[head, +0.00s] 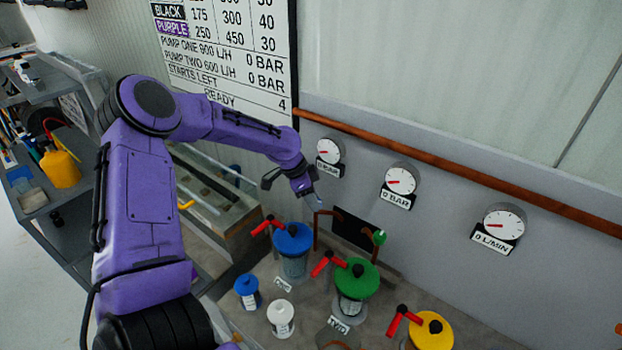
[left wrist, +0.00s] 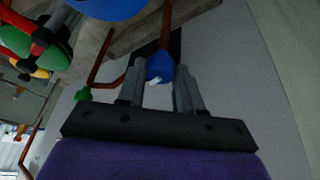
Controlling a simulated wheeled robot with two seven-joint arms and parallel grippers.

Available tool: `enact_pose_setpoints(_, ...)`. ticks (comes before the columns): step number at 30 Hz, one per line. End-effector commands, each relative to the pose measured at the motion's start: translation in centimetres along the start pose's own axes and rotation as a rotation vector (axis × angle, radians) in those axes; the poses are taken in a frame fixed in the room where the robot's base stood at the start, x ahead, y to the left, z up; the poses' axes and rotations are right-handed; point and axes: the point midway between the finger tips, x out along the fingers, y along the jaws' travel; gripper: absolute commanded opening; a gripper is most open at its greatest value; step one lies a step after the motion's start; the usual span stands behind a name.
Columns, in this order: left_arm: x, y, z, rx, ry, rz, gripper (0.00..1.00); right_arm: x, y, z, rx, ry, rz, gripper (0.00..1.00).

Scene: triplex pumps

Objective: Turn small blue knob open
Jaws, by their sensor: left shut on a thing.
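The small blue knob (left wrist: 160,67) shows in the left wrist view between my left fingertips, with a short white mark on its lower side. In the head view it is hidden at my gripper. My left gripper (head: 315,198) reaches down to the copper pipework by the wall, behind the large blue-lidded pump. In the left wrist view my left gripper (left wrist: 160,78) has its two grey fingers on either side of the knob, shut on it. My right gripper is not in view.
A small green knob (head: 380,237) stands to the right. Pumps with blue (head: 293,238), green (head: 357,277) and yellow (head: 431,330) lids and red handles stand in front. White gauges (head: 400,180) line the wall below a copper pipe (head: 440,155). Small blue (head: 247,291) and white (head: 281,318) bottles stand nearer.

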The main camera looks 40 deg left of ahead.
Motion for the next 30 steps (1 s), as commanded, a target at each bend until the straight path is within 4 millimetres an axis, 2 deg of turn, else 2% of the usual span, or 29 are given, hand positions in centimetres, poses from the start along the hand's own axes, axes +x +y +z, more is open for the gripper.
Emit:
enact_pose_setpoints(13, 0.23, 0.01, -0.03, 0.237, -0.010, 0.104, 0.05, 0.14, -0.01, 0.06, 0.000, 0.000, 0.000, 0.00)
enact_pose_setpoints(30, 0.35, 0.13, 0.04, 0.285, -0.013, 0.129, 0.05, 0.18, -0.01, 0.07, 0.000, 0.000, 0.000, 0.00)
